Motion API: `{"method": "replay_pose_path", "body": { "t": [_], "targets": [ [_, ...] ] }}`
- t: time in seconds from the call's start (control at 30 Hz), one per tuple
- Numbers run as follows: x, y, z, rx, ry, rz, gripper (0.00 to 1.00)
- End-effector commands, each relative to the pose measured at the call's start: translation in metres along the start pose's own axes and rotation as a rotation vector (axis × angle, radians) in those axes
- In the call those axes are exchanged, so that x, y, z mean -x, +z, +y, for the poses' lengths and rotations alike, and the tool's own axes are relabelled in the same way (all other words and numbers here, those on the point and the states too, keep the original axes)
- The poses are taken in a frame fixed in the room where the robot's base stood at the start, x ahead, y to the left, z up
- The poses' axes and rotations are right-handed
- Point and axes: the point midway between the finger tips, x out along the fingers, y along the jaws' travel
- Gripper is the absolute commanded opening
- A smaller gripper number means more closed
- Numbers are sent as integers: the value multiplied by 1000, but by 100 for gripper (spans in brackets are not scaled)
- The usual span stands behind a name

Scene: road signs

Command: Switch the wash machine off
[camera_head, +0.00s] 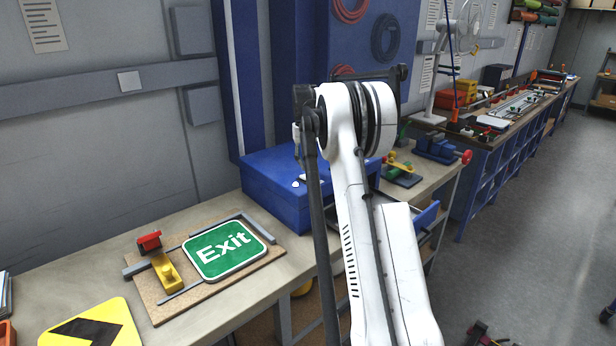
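No thing here is clearly recognisable as a wash machine. A blue box-shaped unit (270,185) stands on the workbench behind my white arm. Small light-coloured parts (298,183) show on it, but they are too small to tell whether one is a switch. I cannot tell whether this unit is the wash machine. My arm rises from the bottom of the picture and covers the unit's right part. My gripper's fingers are hidden behind the arm or out of the picture.
A green Exit sign (225,250) lies on a board (164,312) with a yellow and red clamp (160,262). A yellow arrow sign (95,328) lies at the bench's front left. A blue vise (437,148) is right of my arm. Open floor (540,230) lies at the right.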

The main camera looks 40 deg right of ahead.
Motion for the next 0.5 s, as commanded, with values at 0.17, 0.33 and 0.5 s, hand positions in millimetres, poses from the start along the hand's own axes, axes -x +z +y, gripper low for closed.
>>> {"method": "replay_pose_path", "body": {
  "t": [0.17, 0.33, 0.5],
  "targets": [
    [-3, 0, 0, 0, 0, 0, 0],
    [-5, 0, 0, 0, 0, 0, 0],
    [-7, 0, 0, 0, 0, 0, 0]
  ]
}}
